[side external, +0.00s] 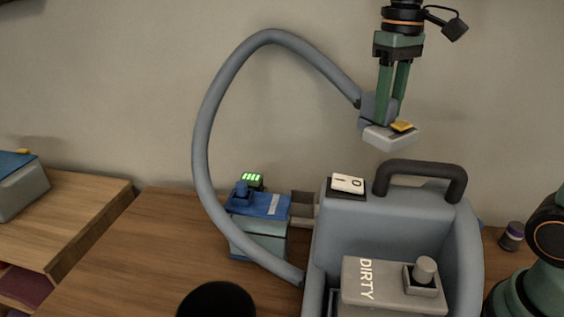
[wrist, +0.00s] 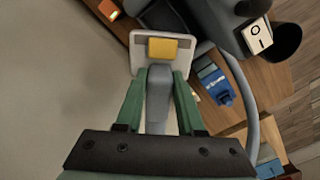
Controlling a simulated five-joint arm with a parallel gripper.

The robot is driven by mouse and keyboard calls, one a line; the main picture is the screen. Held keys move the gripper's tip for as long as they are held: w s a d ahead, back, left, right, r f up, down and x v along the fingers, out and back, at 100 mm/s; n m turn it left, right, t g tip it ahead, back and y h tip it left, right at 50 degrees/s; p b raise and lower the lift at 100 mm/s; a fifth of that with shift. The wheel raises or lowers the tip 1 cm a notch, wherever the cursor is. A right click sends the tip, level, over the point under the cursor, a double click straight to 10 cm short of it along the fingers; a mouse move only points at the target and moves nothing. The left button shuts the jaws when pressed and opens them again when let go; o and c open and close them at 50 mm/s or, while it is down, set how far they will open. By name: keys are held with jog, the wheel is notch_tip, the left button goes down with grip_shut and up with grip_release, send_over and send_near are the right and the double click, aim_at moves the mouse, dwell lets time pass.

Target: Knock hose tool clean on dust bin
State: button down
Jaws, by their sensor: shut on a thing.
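My gripper (side external: 394,90) has two green fingers shut on the grey hose tool (side external: 368,112) and holds it in the air above the vacuum body. The tool has a pale flat head (side external: 390,137) with a yellow piece on it; the head also shows in the wrist view (wrist: 151,68), ahead of the fingers (wrist: 159,88). A grey hose (side external: 206,130) arches from the tool down to the vacuum's lower left. The grey bin marked DIRTY (side external: 385,272), with a knob on top, sits at the vacuum's front, below the tool and apart from it.
The vacuum (side external: 400,222) has a black handle (side external: 420,172) and a rocker switch (side external: 347,184). A blue-topped box (side external: 260,225) with green lights stands left. A black round object (side external: 216,300) is at the front. A small purple-banded jar (side external: 512,236) stands right. Open wooden surface (side external: 130,255) lies left.

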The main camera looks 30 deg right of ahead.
jog(key=w+a+r+n, duration=0.2)
jog(key=a+n, duration=0.2)
jog(key=a, duration=1.2)
jog(key=s+a+n, duration=0.3)
jog(key=s+a, duration=0.1)
jog(key=a, duration=0.5)
jog(key=s+a+n, duration=0.2)
jog(key=s+a, duration=0.1)
jog(key=a, duration=0.6)
notch_tip(320, 180, down, 18)
jog(key=shift+r, duration=0.15)
